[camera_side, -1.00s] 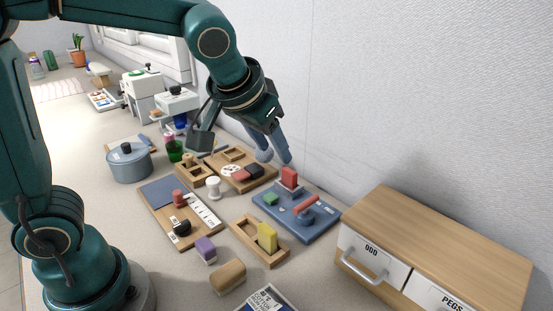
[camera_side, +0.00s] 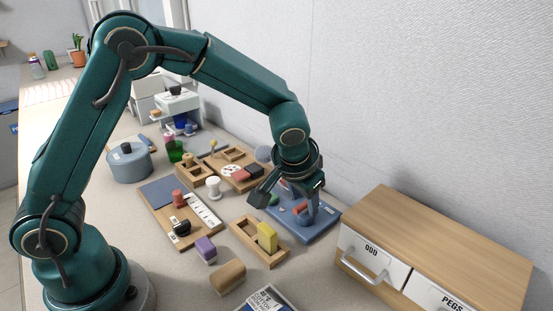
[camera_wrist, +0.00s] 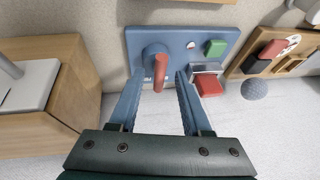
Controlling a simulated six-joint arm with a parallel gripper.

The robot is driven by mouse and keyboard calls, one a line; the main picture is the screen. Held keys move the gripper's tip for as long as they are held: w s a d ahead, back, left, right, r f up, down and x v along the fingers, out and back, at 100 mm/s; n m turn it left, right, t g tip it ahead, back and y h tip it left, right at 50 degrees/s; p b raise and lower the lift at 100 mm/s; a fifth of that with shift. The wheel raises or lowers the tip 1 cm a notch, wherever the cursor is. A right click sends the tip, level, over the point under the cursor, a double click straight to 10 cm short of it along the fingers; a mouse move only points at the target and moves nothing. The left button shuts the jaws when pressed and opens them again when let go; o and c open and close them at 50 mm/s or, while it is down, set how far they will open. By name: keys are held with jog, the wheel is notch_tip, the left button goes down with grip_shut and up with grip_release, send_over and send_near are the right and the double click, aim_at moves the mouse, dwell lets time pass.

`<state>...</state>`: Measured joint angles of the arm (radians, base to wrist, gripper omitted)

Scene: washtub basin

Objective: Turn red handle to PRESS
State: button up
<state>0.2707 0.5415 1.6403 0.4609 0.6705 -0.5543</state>
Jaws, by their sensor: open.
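The red handle (camera_wrist: 160,72) sits on a round blue-grey hub on the blue board (camera_wrist: 178,38). In the wrist view it points toward me, and my gripper (camera_wrist: 158,82) is open with one blue finger on each side of it. Whether either finger touches it I cannot tell. In the side view my gripper (camera_side: 306,212) is low over the board (camera_side: 302,238) and partly covers the handle (camera_side: 299,208). A green button (camera_wrist: 215,48) and a red block (camera_wrist: 208,87) on a metal piece are right of the handle. I cannot read any PRESS label.
A wooden drawer cabinet (camera_side: 447,228) stands right of the board. A wooden tray with a yellow block (camera_side: 267,238) lies in front. Trays with small parts and a blue-grey pot (camera_side: 130,162) are to the left. The wall is close behind the board.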

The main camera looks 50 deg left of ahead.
grip_shut()
jog(key=shift+m, duration=0.3)
jog(key=m+h, duration=0.1)
jog(key=m, duration=0.2)
jog(key=shift+s+a+m+h, duration=0.1)
jog(key=shift+a+m+h, duration=0.2)
jog(key=shift+a+h, duration=0.1)
jog(key=m, duration=0.1)
jog(key=m+h, duration=0.1)
jog(key=m, duration=0.1)
jog(key=m+h, duration=0.1)
jog(key=shift+a+m, duration=0.25)
jog(key=shift+m, duration=0.05)
jog(key=m, duration=0.1)
jog(key=m+h, duration=0.1)
jog(key=m, duration=0.2)
jog(key=shift+w+a+m+g+h, duration=0.3)
jog(key=shift+g+h, duration=0.1)
jog(key=m, duration=0.1)
jog(key=m+g, duration=0.1)
jog(key=m, duration=0.1)
jog(key=m+h, duration=0.1)
jog(key=shift+w+a+m+g, duration=0.1)
jog(key=shift+w+m+g, duration=0.15)
jog(key=shift+m+g, duration=0.05)
jog(key=shift+f, duration=0.1)
